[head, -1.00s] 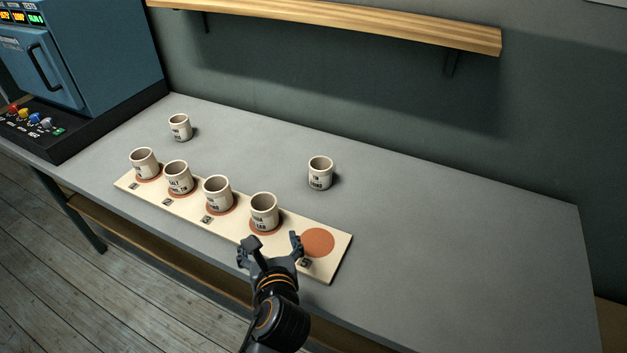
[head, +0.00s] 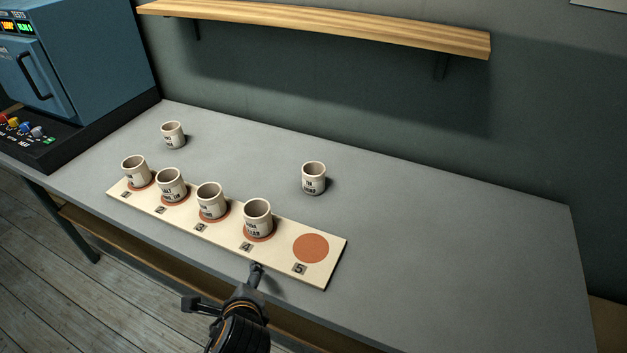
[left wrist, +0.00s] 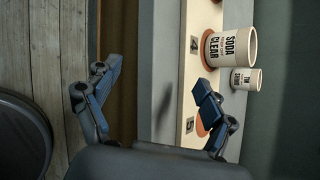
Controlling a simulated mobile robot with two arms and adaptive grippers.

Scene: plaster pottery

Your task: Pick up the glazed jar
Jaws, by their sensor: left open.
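Several similar pale jars with dark lettering stand on the table; I cannot tell which is the glazed one. The jar at spot 4 (head: 257,219) reads SODA CLEAR in the left wrist view (left wrist: 231,48). Other jars stand at spot 1 (head: 135,170), spot 2 (head: 172,185) and spot 3 (head: 211,201). Two stand off the board, at back left (head: 172,134) and back right (head: 313,177). My left gripper (head: 222,285) is open and empty at the table's front edge, before the board. Its spread fingers show in the left wrist view (left wrist: 150,82). My right gripper is out of view.
The cream board (head: 328,275) has numbered orange discs; the disc at spot 5 (head: 311,248) is bare. A blue kiln-like box (head: 100,60) stands at the left. A wooden shelf (head: 330,28) hangs on the wall. The table's right side (head: 460,250) is clear.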

